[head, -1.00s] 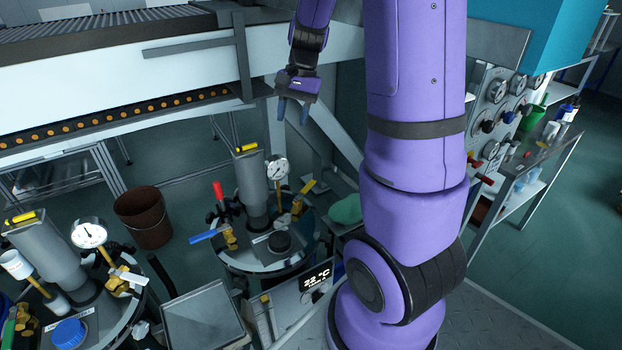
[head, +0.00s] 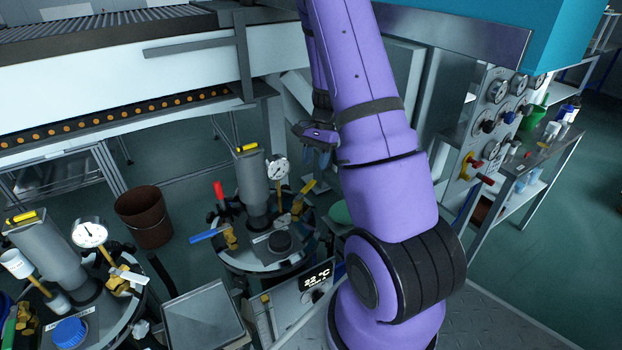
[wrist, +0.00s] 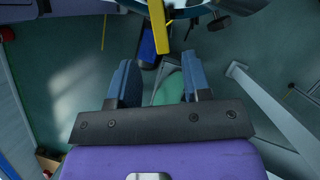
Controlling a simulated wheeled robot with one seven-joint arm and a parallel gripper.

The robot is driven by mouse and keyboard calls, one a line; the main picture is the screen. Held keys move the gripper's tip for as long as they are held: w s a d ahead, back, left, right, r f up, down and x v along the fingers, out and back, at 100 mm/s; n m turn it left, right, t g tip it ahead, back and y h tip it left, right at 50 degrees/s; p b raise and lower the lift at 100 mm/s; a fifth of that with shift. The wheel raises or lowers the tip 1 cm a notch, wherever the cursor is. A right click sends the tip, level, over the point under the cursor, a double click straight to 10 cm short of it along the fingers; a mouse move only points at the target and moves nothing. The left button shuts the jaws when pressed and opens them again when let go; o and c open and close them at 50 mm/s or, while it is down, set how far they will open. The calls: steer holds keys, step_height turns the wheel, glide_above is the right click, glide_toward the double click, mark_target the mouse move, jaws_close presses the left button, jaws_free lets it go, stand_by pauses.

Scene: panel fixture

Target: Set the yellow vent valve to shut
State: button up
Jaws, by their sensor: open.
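A yellow valve handle (head: 308,186) sits on brass fittings at the right side of the middle vessel's lid (head: 240,262), slanting up to the right. In the wrist view a long yellow bar (wrist: 158,25), which looks like this handle, reaches in from the top edge, ahead of my fingers. My gripper (head: 318,158) hangs beside my purple arm, above and slightly right of the handle. In the wrist view my gripper (wrist: 160,85) has its two blue fingers apart with nothing between them, clear of the yellow bar. My arm partly hides the gripper in the head view.
The same lid carries a red lever (head: 217,190), a blue lever (head: 205,235), a gauge (head: 278,168) and a grey cylinder (head: 252,180). A second vessel stands left with a gauge (head: 90,233). A brown bucket (head: 145,217) and a control panel (head: 480,150) flank the area.

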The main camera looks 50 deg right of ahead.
mark_target(310, 184)
steer(key=x, duration=0.6)
steer(key=shift+a, duration=0.1)
jaws_close()
